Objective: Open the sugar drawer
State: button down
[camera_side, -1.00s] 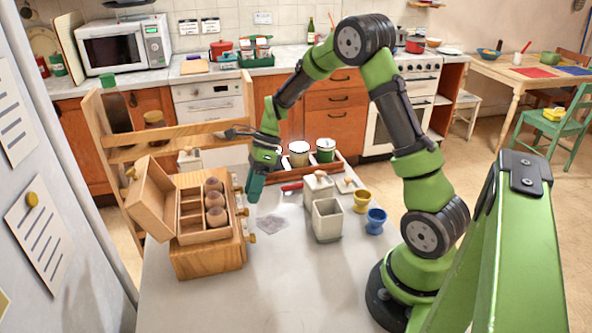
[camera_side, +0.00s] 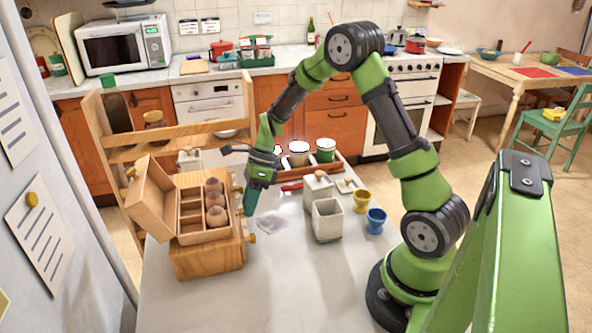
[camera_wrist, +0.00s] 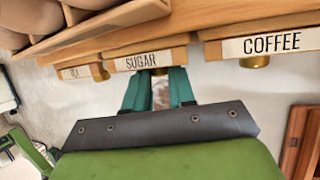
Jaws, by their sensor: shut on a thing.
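The wooden drawer box (camera_side: 207,262) stands on the left of the white table, its drawer fronts facing right. In the wrist view the sugar drawer (camera_wrist: 122,65) carries a SUGAR label and sits between the coffee drawer (camera_wrist: 310,42) and a third drawer (camera_wrist: 68,73). My gripper (camera_side: 249,208) reaches down to the box's drawer side. In the wrist view its teal fingers (camera_wrist: 160,82) are on either side of the sugar drawer's brass knob (camera_wrist: 160,71), shut on it. The fingers partly hide the knob. I cannot tell whether the drawer stands out from the box.
The box's lid (camera_side: 150,200) is open, with round brown things (camera_side: 214,198) in the compartments. A clear packet (camera_side: 271,224) lies right of the box. White canisters (camera_side: 327,221), a yellow cup (camera_side: 362,202) and a blue cup (camera_side: 376,221) stand further right. The table's front is clear.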

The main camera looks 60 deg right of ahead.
jog(key=shift+s+d, duration=1.6)
jog(key=shift+d, duration=0.1)
jog(key=c, duration=0.9)
grip_release()
jog(key=shift+c, duration=0.2)
jog(key=shift+r, duration=0.1)
jog(key=v, duration=1.6)
jog(key=shift+d+r, duration=0.2)
jog(key=shift+r, duration=0.1)
